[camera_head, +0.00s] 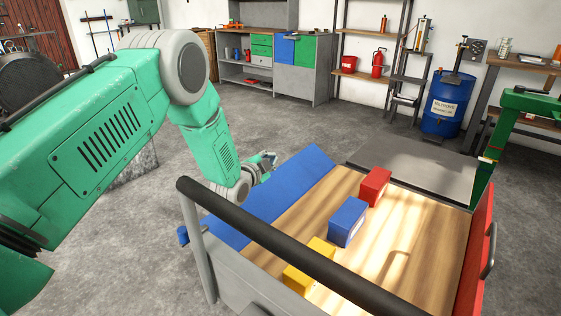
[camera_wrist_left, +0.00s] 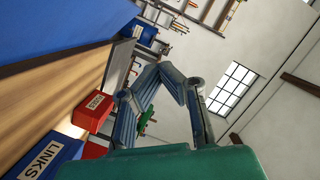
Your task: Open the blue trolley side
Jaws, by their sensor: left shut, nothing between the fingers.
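The blue trolley side (camera_head: 285,190) is a flat panel along the left edge of the trolley's wooden bed (camera_head: 405,225) in the head view. It leans outward; its exact angle is hard to tell. It fills the upper left of the left wrist view (camera_wrist_left: 60,28). My left gripper (camera_head: 268,160) is beyond the panel's outer edge, near its far half, and partly hidden by my wrist. In the left wrist view its fingers (camera_wrist_left: 163,78) are shut and empty. Whether it touches the panel cannot be told.
A yellow box (camera_head: 308,265), a blue box (camera_head: 347,222) and a red box (camera_head: 375,187) sit on the bed. A dark push bar (camera_head: 290,245) crosses the near end. A red side (camera_head: 475,255) stands at right. Floor left of the trolley is clear.

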